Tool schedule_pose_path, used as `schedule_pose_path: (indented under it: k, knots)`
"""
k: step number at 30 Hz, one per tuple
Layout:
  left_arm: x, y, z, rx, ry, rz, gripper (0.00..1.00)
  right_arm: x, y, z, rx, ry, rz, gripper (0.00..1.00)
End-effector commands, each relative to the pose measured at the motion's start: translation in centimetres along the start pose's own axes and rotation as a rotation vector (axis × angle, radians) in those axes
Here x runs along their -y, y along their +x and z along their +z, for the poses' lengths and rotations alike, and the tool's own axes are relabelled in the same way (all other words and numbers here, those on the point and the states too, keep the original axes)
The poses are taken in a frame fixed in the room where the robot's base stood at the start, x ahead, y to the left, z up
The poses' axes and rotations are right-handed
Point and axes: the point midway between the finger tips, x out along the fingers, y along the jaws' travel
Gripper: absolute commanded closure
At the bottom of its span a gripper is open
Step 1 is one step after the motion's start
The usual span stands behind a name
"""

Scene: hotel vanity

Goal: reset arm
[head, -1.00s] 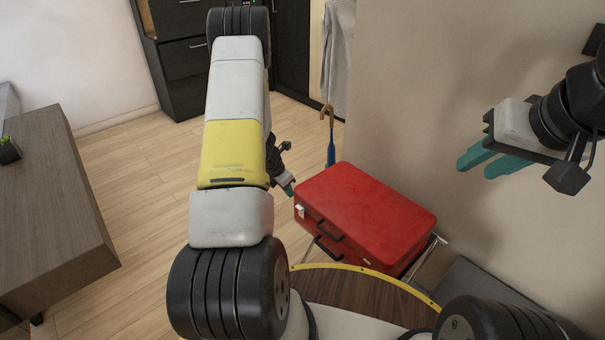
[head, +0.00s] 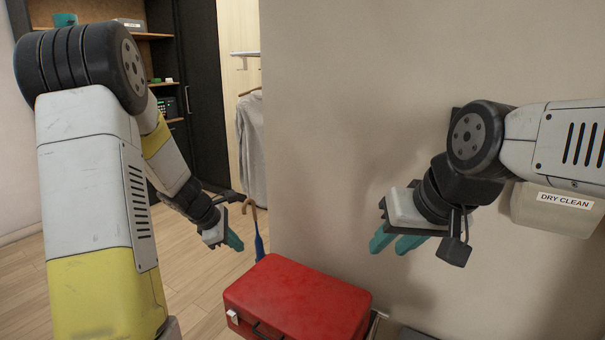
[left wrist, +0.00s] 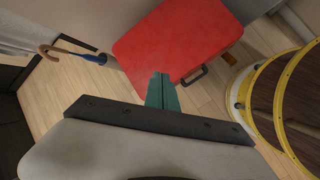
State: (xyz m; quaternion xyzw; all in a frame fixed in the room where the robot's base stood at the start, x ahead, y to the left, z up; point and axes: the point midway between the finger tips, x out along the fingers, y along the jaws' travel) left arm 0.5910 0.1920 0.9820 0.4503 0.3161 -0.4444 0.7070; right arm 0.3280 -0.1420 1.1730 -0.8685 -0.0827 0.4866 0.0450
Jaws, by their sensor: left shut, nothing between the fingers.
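My left gripper (head: 236,242) hangs at the end of my bent left arm, above and left of the red suitcase, with nothing held. In the left wrist view its teal fingers (left wrist: 162,92) are together, and they overlap the near edge of the suitcase in the picture. My right gripper (head: 389,247) is at the right in front of the beige wall. Its two teal fingers point left and down with a gap between them, and nothing shows in it.
The red suitcase (head: 298,298) sits low on a stand by the wall. A blue umbrella (head: 259,243) with a wooden handle is behind my left gripper. A grey shirt (head: 250,145) hangs by dark shelving. A "DRY CLEAN" bag (head: 565,203) is at the right. Wood floor shows at the left.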

Motion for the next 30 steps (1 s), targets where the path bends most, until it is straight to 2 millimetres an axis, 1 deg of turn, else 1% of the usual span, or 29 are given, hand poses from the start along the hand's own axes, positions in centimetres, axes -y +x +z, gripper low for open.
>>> schedule_pose_path:
  k: [1,3,5,6,8,9,10,12,15,18,22,26,30]
  knots:
    - [0.3,-2.7,2.4,0.017,0.13,0.012,1.0,0.0,0.0,0.0,0.0,0.0,0.0,0.67]
    - [1.3,-5.9,4.9,0.031,0.309,0.018,1.0,0.0,0.0,0.0,0.0,0.0,0.0,0.67]
    - [2.4,-8.4,6.8,0.036,0.464,0.022,1.0,0.0,0.0,0.0,0.0,0.0,0.0,0.67]
    - [3.3,-10.1,7.9,0.036,0.567,0.025,1.0,0.0,0.0,0.0,0.0,0.0,0.0,0.67]
    - [4.8,-12.4,9.4,0.032,0.72,0.029,1.0,0.0,0.0,0.0,0.0,0.0,0.0,0.67]
    - [6.0,-13.9,10.1,0.026,0.822,0.03,1.0,0.0,0.0,0.0,0.0,0.0,0.0,0.67]
    - [6.8,-15.0,10.7,0.019,0.898,0.031,1.0,0.0,0.0,0.0,0.0,0.0,0.0,0.67]
    - [8.9,-17.3,11.6,-0.003,1.073,0.031,1.0,0.0,0.0,0.0,0.0,0.0,0.0,0.67]
    - [11.9,-20.3,12.1,-0.05,1.312,0.027,1.0,0.0,0.0,0.0,0.0,0.0,0.0,0.67]
    - [14.6,-22.5,12.0,-0.105,1.517,0.013,1.0,0.0,0.0,0.0,0.0,0.0,0.0,0.67]
    - [16.9,-24.2,11.4,-0.172,1.703,-0.009,1.0,0.0,0.0,0.0,0.0,0.0,0.0,0.67]
    - [18.0,-25.0,11.0,-0.209,1.793,-0.025,1.0,0.0,0.0,0.0,0.0,0.0,0.0,0.67]
    - [18.3,-25.1,10.8,-0.219,1.816,-0.031,1.0,0.0,0.0,0.0,0.0,0.0,0.0,0.67]
